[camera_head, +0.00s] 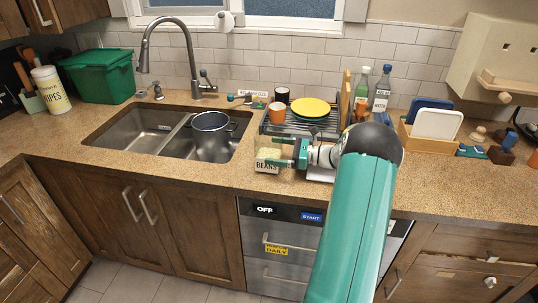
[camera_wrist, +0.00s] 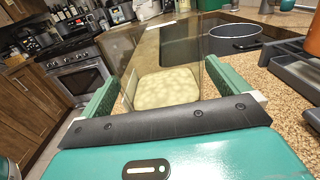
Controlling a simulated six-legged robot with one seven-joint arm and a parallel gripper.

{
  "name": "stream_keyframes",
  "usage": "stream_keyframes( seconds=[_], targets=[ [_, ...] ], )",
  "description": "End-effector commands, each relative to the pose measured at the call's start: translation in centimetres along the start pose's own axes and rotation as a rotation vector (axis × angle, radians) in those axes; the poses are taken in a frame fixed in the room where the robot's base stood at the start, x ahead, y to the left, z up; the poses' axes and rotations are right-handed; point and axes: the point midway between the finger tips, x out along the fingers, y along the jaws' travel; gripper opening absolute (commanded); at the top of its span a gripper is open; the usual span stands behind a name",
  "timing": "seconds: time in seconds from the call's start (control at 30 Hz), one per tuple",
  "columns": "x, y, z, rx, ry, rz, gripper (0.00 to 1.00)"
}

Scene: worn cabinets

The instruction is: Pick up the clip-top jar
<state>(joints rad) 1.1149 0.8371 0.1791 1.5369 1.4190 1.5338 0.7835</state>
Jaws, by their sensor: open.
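The clip-top jar (camera_head: 266,161), with a "BEANS" label and pale contents, stands on the counter near its front edge, right of the sink. My gripper (camera_head: 277,152) is open at the jar's right side, with its fingers pointing left towards it. In the wrist view, the jar's pale beans (camera_wrist: 167,88) show between the two green fingers (camera_wrist: 161,82). A gap shows between the jar and the right finger; I cannot tell whether the left finger touches it. The jar's clip is not clear in either view.
A double sink holding a dark pot (camera_head: 211,124) is to the left. The counter's front edge (camera_head: 215,186) is close to the jar.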

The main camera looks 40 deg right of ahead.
Motion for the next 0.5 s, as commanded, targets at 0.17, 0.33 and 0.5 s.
stream_keyframes(
  seconds=[0.17, 0.33, 0.5],
  targets=[
    [2.6, -0.1, -0.1, 0.000, 0.000, 0.001, 1.00],
    [2.8, -0.1, -0.1, 0.000, 0.000, -0.001, 1.00],
    [2.8, -0.1, -0.1, 0.000, 0.000, -0.001, 0.80]
  ],
)
